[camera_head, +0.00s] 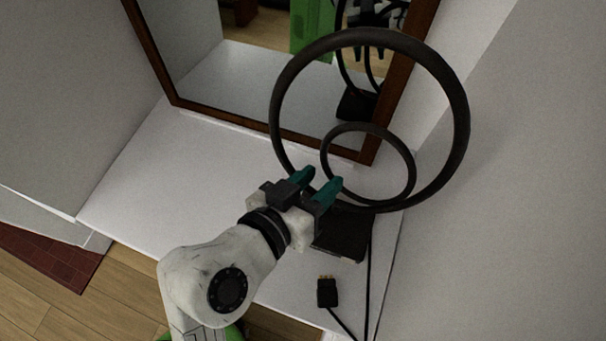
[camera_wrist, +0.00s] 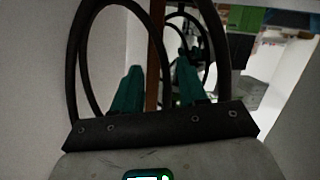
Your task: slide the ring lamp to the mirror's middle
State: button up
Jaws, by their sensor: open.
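The ring lamp (camera_head: 459,115) is black, with a large ring, a smaller ring (camera_head: 412,168) and a dark base (camera_head: 352,240). It stands on the white ledge before the right end of the mirror (camera_head: 240,75), whose frame is brown wood. My gripper (camera_head: 320,183) is open, its teal fingers beside the lower left of the rings and above the base. It partly hides the base; I cannot tell whether it touches the lamp. In the wrist view, my gripper (camera_wrist: 160,76) points at the mirror's side frame (camera_wrist: 154,55), with the lamp's large ring (camera_wrist: 73,70) around the left finger's side.
The white ledge (camera_head: 150,190) is clear left of the lamp. A black plug (camera_head: 327,292) lies at its front, with a cord (camera_head: 368,285) beside it. A grey wall (camera_head: 500,220) rises close on the right. The mirror reflects the lamp and a green object.

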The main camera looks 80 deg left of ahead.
aim_at(329, 173)
jog(key=x, duration=0.6)
jog(key=shift+p, duration=0.3)
grip_shut()
dwell(1.2)
